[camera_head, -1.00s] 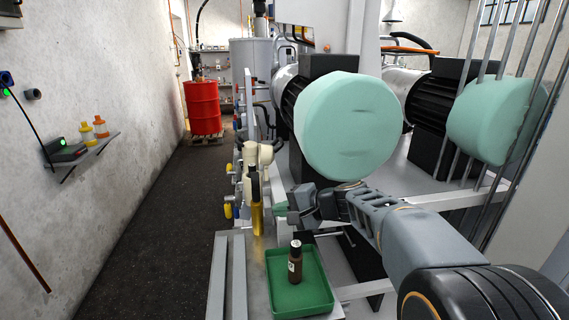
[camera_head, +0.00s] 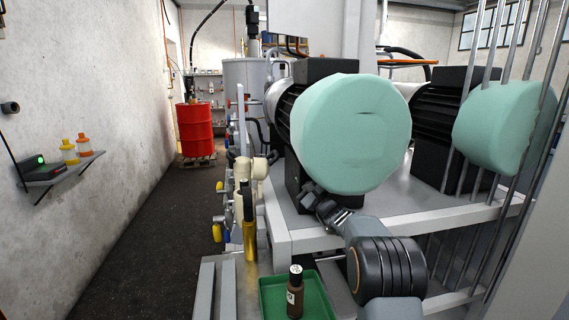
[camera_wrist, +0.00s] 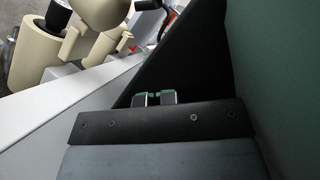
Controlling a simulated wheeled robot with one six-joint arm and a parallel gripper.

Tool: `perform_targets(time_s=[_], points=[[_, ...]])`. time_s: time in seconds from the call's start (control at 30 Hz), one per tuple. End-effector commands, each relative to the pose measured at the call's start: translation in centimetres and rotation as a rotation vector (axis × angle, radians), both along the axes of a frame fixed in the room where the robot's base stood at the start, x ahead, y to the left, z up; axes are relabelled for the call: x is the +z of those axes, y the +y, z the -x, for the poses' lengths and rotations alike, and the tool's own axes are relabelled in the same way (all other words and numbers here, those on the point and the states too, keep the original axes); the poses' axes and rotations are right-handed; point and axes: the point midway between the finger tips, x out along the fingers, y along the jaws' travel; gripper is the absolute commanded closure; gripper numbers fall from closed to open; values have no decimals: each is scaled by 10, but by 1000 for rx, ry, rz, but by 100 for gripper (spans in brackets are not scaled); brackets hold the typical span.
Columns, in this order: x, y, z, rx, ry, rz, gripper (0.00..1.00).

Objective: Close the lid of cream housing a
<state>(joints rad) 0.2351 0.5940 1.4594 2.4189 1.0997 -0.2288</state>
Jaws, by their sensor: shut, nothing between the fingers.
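Cream housings (camera_head: 252,172) stand at the left end of the machine frame in the head view, partly behind a yellow cylinder with a black top. In the wrist view a cream body (camera_wrist: 48,45) and a second cream part (camera_wrist: 98,12) lie at the upper left. I cannot tell which is housing a or how its lid stands. My gripper (camera_head: 309,192) is below the large teal drum face, right of the cream housings and apart from them. In the wrist view its fingertips (camera_wrist: 155,97) are together and empty.
The teal-faced motor (camera_head: 350,130) hangs close above my gripper. The white frame (camera_head: 390,222) runs beneath. A green tray (camera_head: 268,290) with a brown bottle (camera_head: 295,290) and the yellow cylinder (camera_head: 249,240) are in front. The floor aisle at left is clear to the red drum (camera_head: 195,128).

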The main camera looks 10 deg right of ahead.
Motion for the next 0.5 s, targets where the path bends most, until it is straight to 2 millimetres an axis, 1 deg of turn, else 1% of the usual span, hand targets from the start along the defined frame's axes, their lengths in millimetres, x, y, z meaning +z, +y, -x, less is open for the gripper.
perform_targets(time_s=[0.03, 0.1, 0.27, 0.33, 0.5], points=[[6, 5, -9, 2, 1, 0, 100], [11, 11, -20, 3, 1, -1, 100], [21, 23, -42, 3, 0, 0, 100], [29, 31, -42, 5, -1, -1, 100], [40, 43, -46, 5, 1, 0, 100]])
